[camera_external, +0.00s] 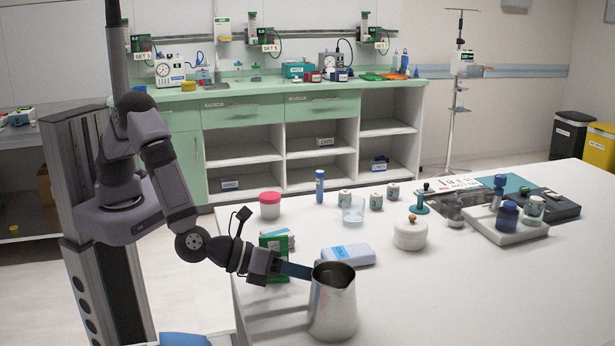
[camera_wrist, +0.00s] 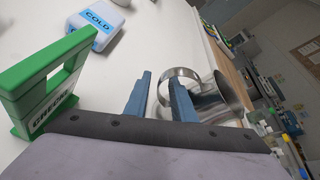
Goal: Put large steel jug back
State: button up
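The large steel jug (camera_external: 333,305) stands upright near the front edge of the white table. In the wrist view the jug (camera_wrist: 218,102) shows just beyond my fingers, with its loop handle (camera_wrist: 178,72) at the gap between them. My gripper (camera_external: 308,273) reaches in level from the left, its blue fingers at the jug's left side. In the wrist view my gripper (camera_wrist: 160,80) has its two fingers apart. Whether they touch the handle cannot be told.
A green block-like holder (camera_external: 274,250) and a blue-white cold pack (camera_external: 348,255) lie close behind my gripper. A white lidded pot (camera_external: 410,235), a glass beaker (camera_external: 353,212) and small jars stand farther back. A grey tray (camera_external: 510,232) with bottles is at right. The table's front right is clear.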

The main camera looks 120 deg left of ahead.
jog(key=shift+r, duration=0.15)
jog(key=shift+s+d, duration=0.25)
jog(key=b+v, duration=0.1)
jog(key=v, duration=1)
jog(key=shift+s+b, duration=0.15)
jog(key=shift+b, duration=0.2)
jog(key=shift+r, duration=0.2)
jog(key=s+a+r+n+g+p, duration=0.2)
jog(key=s+a+r+n+p, duration=0.1)
jog(key=a+r+p, duration=0.35)
jog(key=s+a+f+n+g+p, duration=0.1)
jog(key=s+a+f+n+g, duration=0.3)
jog(key=s+a+n+g, duration=0.45)
jog(key=s+d+n+h+p, duration=0.2)
jog(key=s+n, duration=0.3)
jog(key=s, duration=0.4)
jog(key=s+d+f+n+g+h+p, duration=0.1)
jog(key=s+d+n+h, duration=0.2)
jog(key=s, duration=0.7)
jog(key=n+h, duration=0.2)
jog(key=n, duration=0.1)
jog(key=shift+d+f+h+p, duration=0.25)
jog(key=shift+f+h+p, duration=0.05)
jog(key=shift+p, duration=0.1)
